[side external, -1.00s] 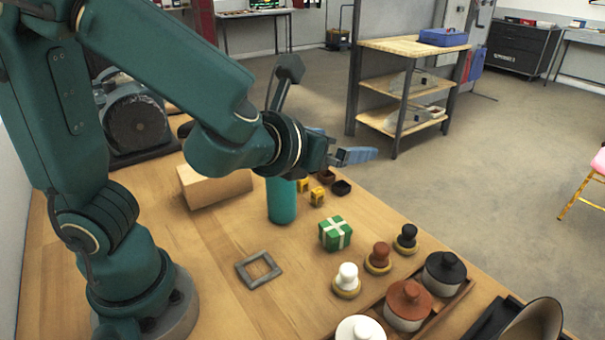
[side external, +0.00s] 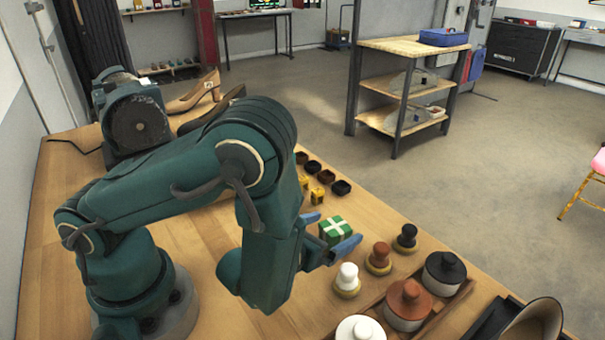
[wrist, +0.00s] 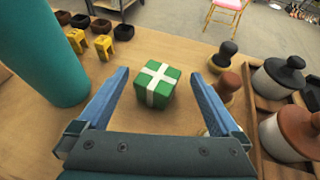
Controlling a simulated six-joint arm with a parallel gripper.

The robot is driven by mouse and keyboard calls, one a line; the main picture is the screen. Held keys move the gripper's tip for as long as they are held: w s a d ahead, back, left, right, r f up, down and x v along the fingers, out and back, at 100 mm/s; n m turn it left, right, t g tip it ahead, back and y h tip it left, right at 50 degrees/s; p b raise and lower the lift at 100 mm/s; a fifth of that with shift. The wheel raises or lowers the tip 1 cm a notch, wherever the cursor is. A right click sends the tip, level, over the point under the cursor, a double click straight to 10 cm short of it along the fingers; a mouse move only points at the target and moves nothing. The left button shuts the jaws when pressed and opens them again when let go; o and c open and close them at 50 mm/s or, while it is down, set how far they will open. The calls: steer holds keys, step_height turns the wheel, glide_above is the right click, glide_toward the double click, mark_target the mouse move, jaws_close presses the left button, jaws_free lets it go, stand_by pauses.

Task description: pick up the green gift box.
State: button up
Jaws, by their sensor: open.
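The green gift box (side external: 336,231) with white ribbon bands sits on the wooden table. In the wrist view the green gift box (wrist: 158,84) lies ahead, between the lines of the two blue fingers, near their tips. My gripper (wrist: 162,82) is open, with one finger on each side of the box and clear space between them and it. In the side view my gripper (side external: 336,230) is low, close to the table, its fingers reaching around the box. Nothing is held.
Knobbed stampers in white (side external: 347,278), brown (side external: 379,256) and black (side external: 406,236) stand on the right. Lidded pots (side external: 408,302) sit in a tray beyond them. Small yellow pieces (wrist: 103,46) and dark cups lie farther back.

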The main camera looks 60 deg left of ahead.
mark_target(344, 225)
steer(key=shift+x, duration=2.65)
steer(key=shift+s+f, duration=0.1)
steer(key=shift+f, duration=0.05)
steer(key=c, duration=1.3)
